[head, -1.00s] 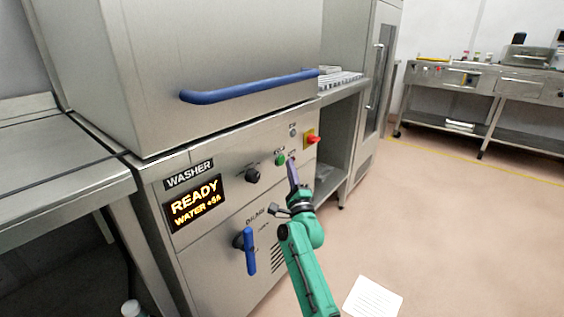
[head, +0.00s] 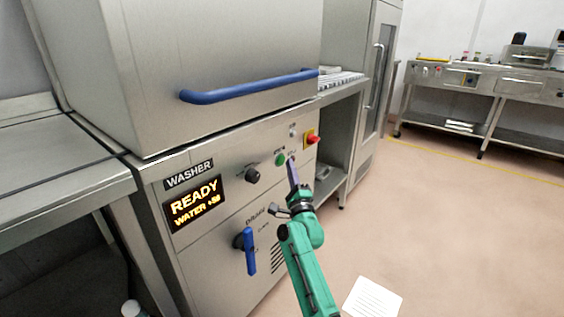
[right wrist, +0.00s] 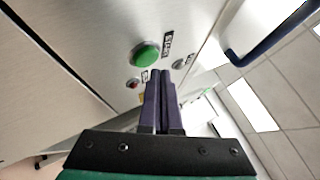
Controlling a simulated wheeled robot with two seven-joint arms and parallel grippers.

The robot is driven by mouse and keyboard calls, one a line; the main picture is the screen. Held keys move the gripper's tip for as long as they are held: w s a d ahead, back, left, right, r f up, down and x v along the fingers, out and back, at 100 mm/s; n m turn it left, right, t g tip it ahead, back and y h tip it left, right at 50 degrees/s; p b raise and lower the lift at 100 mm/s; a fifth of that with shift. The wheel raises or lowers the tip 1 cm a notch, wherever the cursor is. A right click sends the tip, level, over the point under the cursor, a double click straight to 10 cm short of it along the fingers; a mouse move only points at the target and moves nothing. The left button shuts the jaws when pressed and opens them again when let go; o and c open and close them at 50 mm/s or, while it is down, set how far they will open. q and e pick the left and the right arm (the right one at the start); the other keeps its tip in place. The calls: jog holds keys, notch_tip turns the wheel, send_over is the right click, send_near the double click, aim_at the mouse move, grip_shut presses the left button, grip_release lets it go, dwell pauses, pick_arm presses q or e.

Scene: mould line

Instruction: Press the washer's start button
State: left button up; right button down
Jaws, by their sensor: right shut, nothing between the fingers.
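The washer (head: 220,250) has a steel front with a lit display (head: 195,203) that reads READY and a WATER line. The round green start button (head: 280,159) is on its panel, right of a black knob (head: 253,174). In the right wrist view the green button (right wrist: 145,54) shows large, ahead of the fingertips and a little left. My right gripper (head: 292,164) is shut and empty, its fingertips just below and right of the green button. In the right wrist view its fingers (right wrist: 160,76) are together; I cannot tell whether they touch the panel. My left gripper is not in view.
A red switch on a yellow plate (head: 311,139) is right of the green button. A blue hood handle (head: 250,88) runs above the panel, and a blue drain lever (head: 250,251) is below. Steel counters stand left and far right. The floor at right is mostly clear.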

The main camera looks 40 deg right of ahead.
dwell(0.3)
jog(key=shift+w+a, duration=0.1)
jog(key=shift+w, duration=0.3)
jog(key=shift+w+a, duration=0.15)
jog(key=shift+w, duration=0.25)
dwell(0.6)
jog(key=shift+s+d, duration=0.25)
jog(key=shift+s, duration=0.55)
jog(key=s+p, duration=0.1)
jog(key=s, duration=0.1)
jog(key=s+d, duration=0.1)
jog(key=s, duration=0.1)
jog(key=shift+s+d+p, duration=0.2)
jog(key=shift+s+p, duration=0.2)
